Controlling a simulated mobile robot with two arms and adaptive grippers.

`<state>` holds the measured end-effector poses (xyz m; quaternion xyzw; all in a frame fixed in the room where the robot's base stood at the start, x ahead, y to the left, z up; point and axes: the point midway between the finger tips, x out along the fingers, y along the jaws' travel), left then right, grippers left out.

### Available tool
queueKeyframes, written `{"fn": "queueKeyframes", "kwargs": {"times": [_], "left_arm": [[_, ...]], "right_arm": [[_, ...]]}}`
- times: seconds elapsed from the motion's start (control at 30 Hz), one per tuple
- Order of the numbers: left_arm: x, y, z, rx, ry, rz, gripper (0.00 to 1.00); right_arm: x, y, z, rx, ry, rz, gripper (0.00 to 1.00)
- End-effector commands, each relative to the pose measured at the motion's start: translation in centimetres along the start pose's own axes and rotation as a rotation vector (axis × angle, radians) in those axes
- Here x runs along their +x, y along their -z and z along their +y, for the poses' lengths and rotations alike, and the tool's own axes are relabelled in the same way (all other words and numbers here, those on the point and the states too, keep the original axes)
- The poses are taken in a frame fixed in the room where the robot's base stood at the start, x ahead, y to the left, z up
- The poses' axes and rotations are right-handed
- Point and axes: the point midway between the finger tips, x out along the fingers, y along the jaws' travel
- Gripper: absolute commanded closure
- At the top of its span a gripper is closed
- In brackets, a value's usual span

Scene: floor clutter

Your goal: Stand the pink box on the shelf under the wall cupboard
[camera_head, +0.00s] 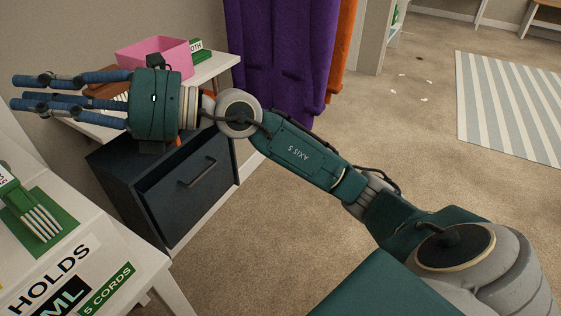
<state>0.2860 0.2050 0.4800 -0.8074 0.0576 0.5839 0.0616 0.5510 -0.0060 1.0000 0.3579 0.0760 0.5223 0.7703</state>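The pink box (168,57), open at the top, sits on a white surface (215,66) above a dark drawer cabinet (190,180), against the wall at the upper left. My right gripper (17,91) reaches across from the right, its blue fingers extended to the left. The fingers are spread apart, with nothing seen held between them. The gripper's palm is in front of the box's lower part and hides some of it. I cannot make out a wall cupboard or the shelf under it. My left gripper is not in view.
Purple cloth (275,50) and orange cloth (340,45) hang to the right. A white table (130,250) with green packages is at the lower left. Carpet with a striped rug (510,105) is open at right.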

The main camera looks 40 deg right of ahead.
Motion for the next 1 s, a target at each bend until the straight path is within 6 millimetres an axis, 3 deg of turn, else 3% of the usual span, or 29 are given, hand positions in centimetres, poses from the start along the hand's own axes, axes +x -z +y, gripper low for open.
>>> {"fn": "queueKeyframes", "kwargs": {"times": [0.07,0.17,0.27,0.37,0.4,0.47,0.5,0.57,0.63,0.7,0.8,0.9,1.0], "left_arm": [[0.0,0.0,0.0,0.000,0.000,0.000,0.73],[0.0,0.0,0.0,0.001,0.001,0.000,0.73],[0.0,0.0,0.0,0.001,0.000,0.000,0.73],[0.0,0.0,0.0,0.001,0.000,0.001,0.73],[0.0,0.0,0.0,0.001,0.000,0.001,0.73],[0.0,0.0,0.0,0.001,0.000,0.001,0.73],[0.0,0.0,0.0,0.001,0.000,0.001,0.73],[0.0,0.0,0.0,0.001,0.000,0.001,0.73],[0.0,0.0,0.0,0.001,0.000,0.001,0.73],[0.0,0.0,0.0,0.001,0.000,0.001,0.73],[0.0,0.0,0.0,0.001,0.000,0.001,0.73],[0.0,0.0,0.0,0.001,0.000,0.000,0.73],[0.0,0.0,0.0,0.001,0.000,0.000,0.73]], "right_arm": [[-1.4,-1.3,1.4,0.232,-0.120,-0.189,0.85],[-5.3,-4.3,-0.2,0.527,-0.191,-0.472,0.85],[-11.1,-5.5,-5.9,0.824,-0.161,-0.778,0.85],[-17.7,-2.9,-13.3,1.103,-0.041,-1.069,0.85],[-20.1,-0.9,-15.8,1.198,0.022,-1.168,0.85],[-23.7,2.8,-19.2,1.330,0.132,-1.303,0.85],[-25.9,5.7,-21.0,1.411,0.212,-1.384,0.85],[-29.0,10.6,-23.1,1.527,0.344,-1.494,0.85],[-32.4,16.8,-24.3,1.652,0.516,-1.603,0.85],[-35.4,23.1,-24.3,1.764,0.695,-1.691,0.85],[-38.5,30.9,-22.5,1.896,0.944,-1.772,0.85],[-40.5,36.6,-20.0,1.988,1.149,-1.806,0.85],[-41.6,40.0,-18.0,2.043,1.283,-1.816,0.85]]}}
